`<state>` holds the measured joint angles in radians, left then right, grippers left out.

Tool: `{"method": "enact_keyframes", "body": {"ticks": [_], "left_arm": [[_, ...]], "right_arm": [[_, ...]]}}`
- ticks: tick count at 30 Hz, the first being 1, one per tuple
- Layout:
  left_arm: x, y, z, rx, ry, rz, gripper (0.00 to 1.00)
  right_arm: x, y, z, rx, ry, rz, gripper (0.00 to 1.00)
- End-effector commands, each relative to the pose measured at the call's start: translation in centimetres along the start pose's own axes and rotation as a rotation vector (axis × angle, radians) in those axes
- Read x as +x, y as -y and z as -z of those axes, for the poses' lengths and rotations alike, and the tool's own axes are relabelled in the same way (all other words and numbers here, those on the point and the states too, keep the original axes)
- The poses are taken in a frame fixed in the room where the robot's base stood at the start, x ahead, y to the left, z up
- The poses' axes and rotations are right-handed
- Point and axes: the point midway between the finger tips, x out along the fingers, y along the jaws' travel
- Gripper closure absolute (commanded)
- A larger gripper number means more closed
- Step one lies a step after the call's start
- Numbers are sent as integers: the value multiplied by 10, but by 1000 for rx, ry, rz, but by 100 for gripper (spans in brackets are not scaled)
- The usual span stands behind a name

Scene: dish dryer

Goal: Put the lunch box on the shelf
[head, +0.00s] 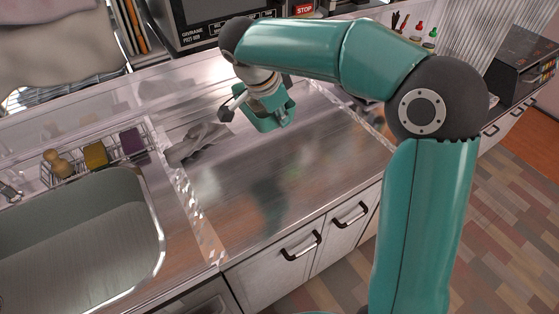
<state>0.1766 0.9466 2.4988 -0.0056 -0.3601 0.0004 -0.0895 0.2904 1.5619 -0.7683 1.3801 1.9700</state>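My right arm comes in from the lower right and bends over to the left. Its teal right gripper (262,108) hangs low over the shiny metal counter (290,175), in front of the microwave. Its fingers are mostly hidden or too small to read, so I cannot tell whether it is open or shut, or whether it holds anything. A grey, uneven shape (198,142) lies left of the gripper on the counter; I cannot tell what it is. I cannot make out a lunch box or a clear shelf. My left gripper is not in view.
A sink (80,245) is at the lower left, with a wire rack (120,150) of sponges and a brush behind it. A microwave (205,22) stands at the back. Small bottles (430,37) stand at the back right. The front middle of the counter is clear.

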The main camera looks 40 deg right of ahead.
Motion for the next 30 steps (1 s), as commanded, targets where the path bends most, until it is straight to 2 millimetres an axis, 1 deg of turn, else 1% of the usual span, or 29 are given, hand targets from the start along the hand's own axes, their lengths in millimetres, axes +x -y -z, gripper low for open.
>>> {"method": "enact_keyframes", "body": {"ticks": [1, 6, 9, 12, 16, 23, 27, 30], "left_arm": [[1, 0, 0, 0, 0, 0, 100], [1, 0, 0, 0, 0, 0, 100], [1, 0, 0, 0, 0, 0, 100], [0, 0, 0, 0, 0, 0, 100], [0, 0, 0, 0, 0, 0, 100], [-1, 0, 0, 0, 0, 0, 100], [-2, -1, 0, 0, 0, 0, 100], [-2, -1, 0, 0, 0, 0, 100]], "right_arm": [[12, -2, -4, -3, -2, -5, 100], [55, -7, -22, -6, -2, -6, 100], [79, -9, -32, -7, -2, -6, 100], [99, -11, -41, -6, -1, -4, 100], [115, -12, -48, -5, 0, -1, 100], [129, -13, -54, -7, -1, 0, 100], [148, -15, -62, -7, -1, -2, 100], [158, -16, -66, -7, -1, 0, 100]]}}
